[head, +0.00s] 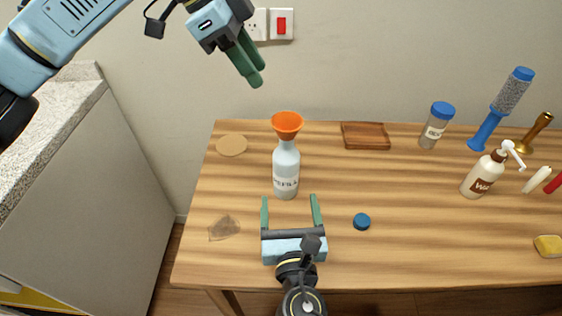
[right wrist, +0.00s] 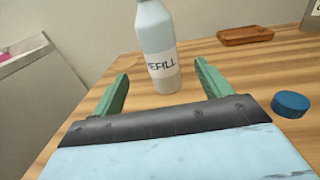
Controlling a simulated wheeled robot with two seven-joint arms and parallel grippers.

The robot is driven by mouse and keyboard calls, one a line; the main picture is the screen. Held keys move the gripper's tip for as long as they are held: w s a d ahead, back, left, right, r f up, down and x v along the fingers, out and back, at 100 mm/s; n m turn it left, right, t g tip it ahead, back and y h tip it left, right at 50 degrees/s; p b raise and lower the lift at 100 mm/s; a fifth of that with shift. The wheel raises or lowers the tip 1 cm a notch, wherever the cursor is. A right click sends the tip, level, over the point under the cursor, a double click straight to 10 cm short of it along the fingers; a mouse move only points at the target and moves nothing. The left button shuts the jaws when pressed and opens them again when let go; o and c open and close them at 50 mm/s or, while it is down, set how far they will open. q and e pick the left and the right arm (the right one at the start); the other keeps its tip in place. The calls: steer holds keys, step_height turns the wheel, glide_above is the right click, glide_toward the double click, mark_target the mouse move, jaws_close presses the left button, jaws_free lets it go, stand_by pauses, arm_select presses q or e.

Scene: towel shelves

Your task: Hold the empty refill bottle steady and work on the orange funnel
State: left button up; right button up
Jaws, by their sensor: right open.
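The refill bottle (head: 286,165) stands upright on the wooden table, pale blue-grey with a REFILL label. It also shows in the right wrist view (right wrist: 155,38), with its top cut off. The orange funnel (head: 287,123) sits at the bottle's mouth, wide end up. My right gripper (head: 290,198) is open in front of the bottle, its green fingers (right wrist: 160,85) pointing toward it with the bottle between their directions. I see no contact with the bottle. My left gripper (head: 256,80) is raised high above the table, left of and above the funnel. Its fingers look close together; their gap is unclear.
A blue cap (head: 362,221) lies right of my right gripper. A brown tray (head: 366,136), a blue-lidded jar (head: 437,125), a pump bottle (head: 484,175) and a yellow sponge (head: 548,246) are further right. A round coaster (head: 231,145) and a translucent patch (head: 224,228) lie left.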

mark_target(286, 121)
steer(key=w, duration=0.7)
steer(key=w+a, duration=0.1)
steer(key=w, duration=0.3)
steer(key=shift+w, duration=0.2)
